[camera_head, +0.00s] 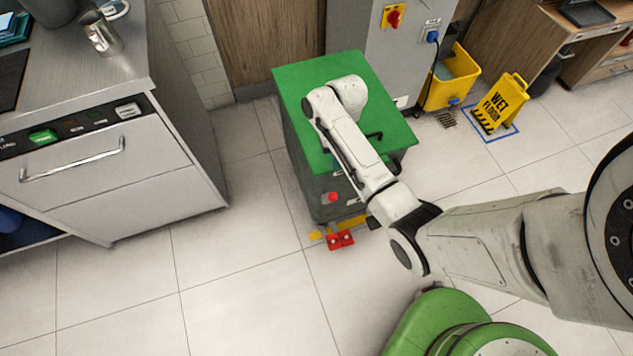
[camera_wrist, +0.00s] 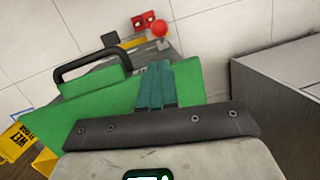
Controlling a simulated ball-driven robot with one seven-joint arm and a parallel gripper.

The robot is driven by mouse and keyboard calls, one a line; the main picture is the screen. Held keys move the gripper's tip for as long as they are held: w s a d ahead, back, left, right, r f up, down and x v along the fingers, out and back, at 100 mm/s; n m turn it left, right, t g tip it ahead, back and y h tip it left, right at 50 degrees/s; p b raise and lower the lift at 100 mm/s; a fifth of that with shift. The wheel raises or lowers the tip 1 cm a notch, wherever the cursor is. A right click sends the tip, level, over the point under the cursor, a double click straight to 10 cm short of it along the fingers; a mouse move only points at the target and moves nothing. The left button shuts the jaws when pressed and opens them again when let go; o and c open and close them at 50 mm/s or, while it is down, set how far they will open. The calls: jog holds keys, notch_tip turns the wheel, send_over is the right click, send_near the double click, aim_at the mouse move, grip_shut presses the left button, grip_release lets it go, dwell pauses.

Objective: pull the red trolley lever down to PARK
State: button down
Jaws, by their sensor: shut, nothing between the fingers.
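The trolley has a green top (camera_head: 295,85) and a grey body, and stands on the tiled floor. The red lever knob (camera_head: 331,197) is at its front face, near the front-left corner; the lever's shaft and any PARK marking cannot be made out. In the wrist view the red knob (camera_wrist: 159,29) lies beyond my fingertips, with a visible gap. My gripper (camera_wrist: 159,65) is shut and empty, its teal fingers together over the green top (camera_wrist: 95,105). In the head view my arm reaches over the trolley, and the fingers cannot be clearly made out.
A black handle (camera_wrist: 88,65) stands up from the trolley. Red blocks (camera_head: 340,240) and yellow markings are on the floor at its front. A counter (camera_head: 110,190) is left, a grey cabinet (camera_head: 385,60) behind, a yellow wet-floor sign (camera_head: 500,103) right. Front-left floor is clear.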

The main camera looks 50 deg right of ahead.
aim_at(330, 199)
jog(key=shift+w+f, duration=0.1)
jog(key=shift+w, duration=0.05)
jog(key=b+x, duration=0.1)
jog(key=x, duration=0.8)
jog(key=shift+f, duration=0.4)
